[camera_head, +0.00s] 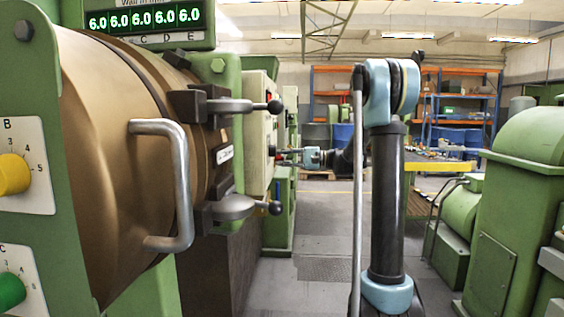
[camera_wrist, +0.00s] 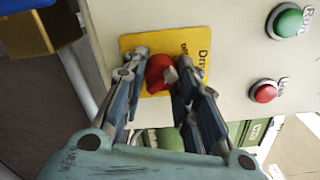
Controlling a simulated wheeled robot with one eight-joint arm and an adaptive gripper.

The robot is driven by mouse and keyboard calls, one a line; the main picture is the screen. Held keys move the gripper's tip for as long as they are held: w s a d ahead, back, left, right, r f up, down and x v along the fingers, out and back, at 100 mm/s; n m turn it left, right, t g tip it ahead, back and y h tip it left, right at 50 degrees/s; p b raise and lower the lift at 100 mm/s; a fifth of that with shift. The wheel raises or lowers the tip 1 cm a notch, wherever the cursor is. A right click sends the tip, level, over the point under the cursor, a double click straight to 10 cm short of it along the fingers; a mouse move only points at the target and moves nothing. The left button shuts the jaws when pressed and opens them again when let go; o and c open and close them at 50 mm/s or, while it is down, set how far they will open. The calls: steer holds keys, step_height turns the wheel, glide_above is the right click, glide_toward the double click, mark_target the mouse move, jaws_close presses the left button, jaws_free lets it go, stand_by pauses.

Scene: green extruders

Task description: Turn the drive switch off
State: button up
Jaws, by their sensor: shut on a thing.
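The drive switch is a red knob (camera_wrist: 159,74) on a yellow plate (camera_wrist: 150,41) in the wrist view. In the head view my gripper (camera_head: 284,157) reaches left to the face of a pale control cabinet (camera_head: 257,115). The knob is too small to make out there.
A green button (camera_wrist: 288,22) and a smaller red button (camera_wrist: 264,92) sit right of the switch on the same panel. In the head view, a brown drum with a metal handle (camera_head: 181,190) fills the left. Green machinery (camera_head: 490,240) stands right; grey floor lies between.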

steer(key=shift+s+f, duration=0.1)
steer(key=shift+f, duration=0.05)
steer(key=o, duration=1.1)
steer(key=shift+c, duration=0.2)
steer(key=shift+d, duration=0.1)
steer(key=d, duration=1.1)
steer(key=shift+d, duration=0.4)
steer(key=shift+s, duration=0.15)
